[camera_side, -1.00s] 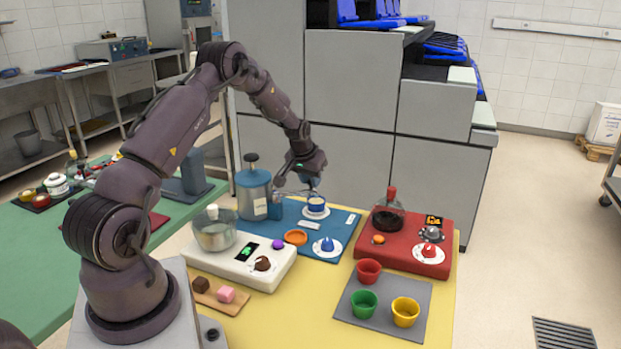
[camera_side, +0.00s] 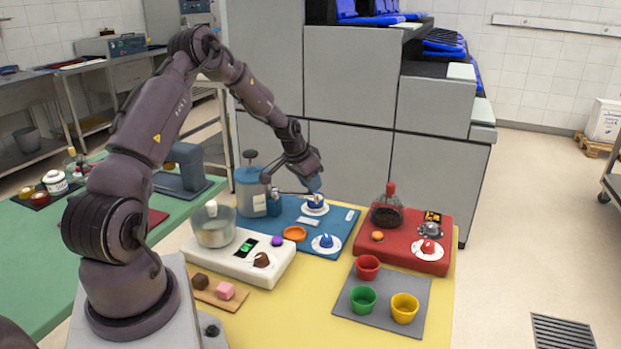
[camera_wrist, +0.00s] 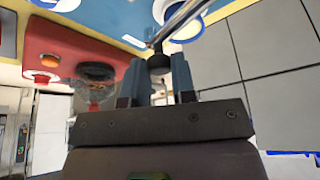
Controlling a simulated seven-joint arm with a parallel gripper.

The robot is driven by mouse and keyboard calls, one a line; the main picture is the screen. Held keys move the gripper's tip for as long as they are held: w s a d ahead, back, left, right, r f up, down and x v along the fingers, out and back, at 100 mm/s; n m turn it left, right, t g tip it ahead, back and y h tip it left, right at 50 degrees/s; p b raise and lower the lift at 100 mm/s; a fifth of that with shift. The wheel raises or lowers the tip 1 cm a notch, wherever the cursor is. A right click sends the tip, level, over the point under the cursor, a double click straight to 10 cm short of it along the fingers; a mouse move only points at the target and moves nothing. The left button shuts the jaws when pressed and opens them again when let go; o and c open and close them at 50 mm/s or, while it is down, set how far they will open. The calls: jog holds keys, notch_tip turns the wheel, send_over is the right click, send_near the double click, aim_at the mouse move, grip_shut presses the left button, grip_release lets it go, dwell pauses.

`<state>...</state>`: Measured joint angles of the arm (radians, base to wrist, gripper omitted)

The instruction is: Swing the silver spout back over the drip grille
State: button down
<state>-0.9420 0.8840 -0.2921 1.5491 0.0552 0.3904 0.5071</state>
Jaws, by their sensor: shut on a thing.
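The silver spout (camera_side: 288,193) reaches right from the blue machine (camera_side: 252,192) over the blue mat (camera_side: 285,215). In the wrist view the spout (camera_wrist: 178,20) is a shiny rod running up and right from a dark knob (camera_wrist: 158,65). My gripper (camera_side: 313,191) is at the spout's outer end, above a cup on a white saucer (camera_side: 315,209). In the wrist view my gripper (camera_wrist: 157,68) is shut, the knob between its blue fingers. A pale flat plate (camera_side: 306,221) lies on the mat; I cannot tell if it is the drip grille.
Tall grey cabinets stand behind.

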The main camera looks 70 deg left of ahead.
jog(key=shift+s+d+m+h, duration=0.6)
jog(key=shift+s+d+m, duration=0.2)
jog(key=shift+m, duration=0.6)
jog(key=c, duration=1)
grip_release()
jog(key=shift+o, duration=0.2)
jog(key=v, duration=1.3)
jog(key=shift+f, duration=0.1)
